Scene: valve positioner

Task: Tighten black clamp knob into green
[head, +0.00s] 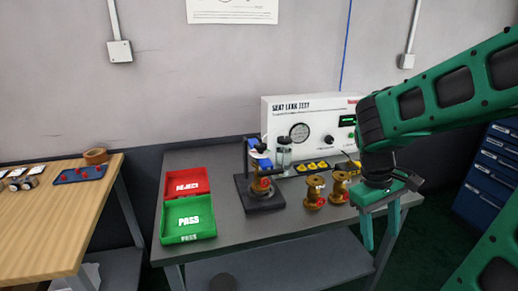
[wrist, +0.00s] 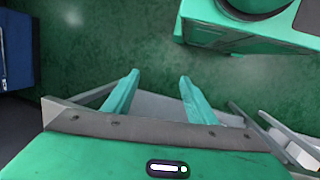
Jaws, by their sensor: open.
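A clamp stand (head: 262,198) with a black base and upright post stands mid-bench, holding a brass valve with a red part. Near its top are dark and blue parts; the black clamp knob is too small to pick out for certain. A green zone for the knob cannot be made out. My gripper (head: 380,228) hangs pointing down at the bench's front right edge, well right of the stand. It is open and empty; in the wrist view its two green fingers (wrist: 158,84) are spread above the green floor.
A white seat leak tester (head: 290,108) with a gauge and green display stands behind the stand. Two brass valves (head: 314,193) (head: 340,187) stand between stand and gripper. Red REJECT (head: 187,172) and green PASS (head: 188,238) trays lie at left. A blue drawer cabinet (head: 490,180) is far right.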

